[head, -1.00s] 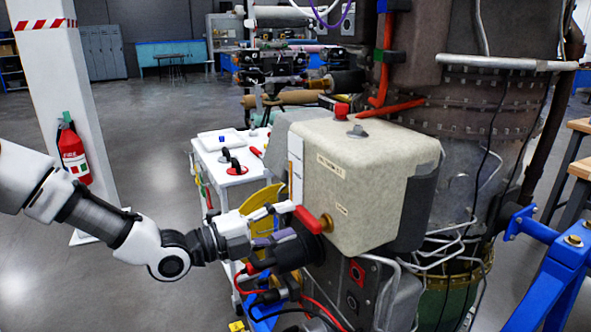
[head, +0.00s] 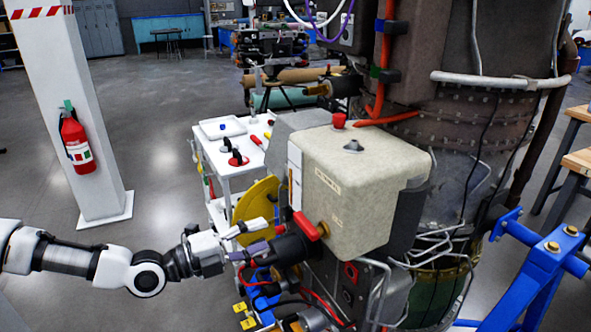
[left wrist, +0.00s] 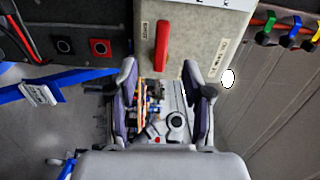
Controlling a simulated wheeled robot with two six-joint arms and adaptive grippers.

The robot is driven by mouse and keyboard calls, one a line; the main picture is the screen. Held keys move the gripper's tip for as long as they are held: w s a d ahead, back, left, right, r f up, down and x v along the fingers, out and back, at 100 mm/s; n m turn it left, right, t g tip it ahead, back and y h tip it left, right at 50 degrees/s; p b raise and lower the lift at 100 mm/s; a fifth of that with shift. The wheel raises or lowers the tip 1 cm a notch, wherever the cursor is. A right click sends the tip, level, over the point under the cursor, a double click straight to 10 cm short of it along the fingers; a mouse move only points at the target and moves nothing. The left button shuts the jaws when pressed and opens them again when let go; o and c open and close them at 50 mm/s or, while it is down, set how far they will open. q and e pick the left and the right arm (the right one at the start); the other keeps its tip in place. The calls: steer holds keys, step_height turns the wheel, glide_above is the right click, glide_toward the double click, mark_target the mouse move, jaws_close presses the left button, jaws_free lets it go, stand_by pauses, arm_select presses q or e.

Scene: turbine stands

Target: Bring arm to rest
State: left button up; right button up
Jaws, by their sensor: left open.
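My left arm comes in from the left in the head view. Its left gripper (head: 262,236) is beside the beige box (head: 350,180) on the turbine, close to the red handle (head: 306,226). In the left wrist view the left gripper (left wrist: 168,95) has its two fingers spread apart with nothing between them. The red handle (left wrist: 162,45) on the beige box (left wrist: 195,35) shows beyond the fingertips. In the head view I cannot tell whether a finger touches the black cylinder (head: 288,248) behind it. My right gripper is in neither view.
A white cart (head: 229,178) with a tray and black-handled tools stands behind the gripper. A white pillar (head: 90,120) with a fire extinguisher (head: 76,143) is at the left. A blue stand (head: 545,275) is at the right. The grey floor between pillar and cart is clear.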

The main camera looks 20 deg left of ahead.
arm_select(q)
steer(key=shift+s+a+p, duration=0.2)
steer(key=shift+s+p, duration=0.15)
steer(key=shift+p, duration=0.1)
steer(key=shift+f, duration=0.1)
steer(key=s+d+f+n+g+y, duration=0.1)
steer(key=s+d+f+g+y, duration=0.25)
steer(key=f, duration=0.55)
steer(key=s+d+f+n+g, duration=0.1)
steer(key=s+d+f+g, duration=0.1)
steer(key=s+f+g, duration=0.45)
steer(key=s+d+f+n+g+y, duration=0.1)
steer(key=s+d+f+n+g, duration=0.3)
steer(key=f, duration=0.7)
steer(key=s+a+f+n+y, duration=0.2)
steer(key=s+f+n+y, duration=0.1)
steer(key=n, duration=0.6)
steer(key=s+a+f+n+y, duration=0.2)
steer(key=s+n, duration=0.3)
steer(key=n, duration=0.5)
steer(key=shift+s+a+f+y, duration=0.15)
steer(key=shift+s+f+y, duration=0.25)
steer(key=shift+f+y, duration=0.2)
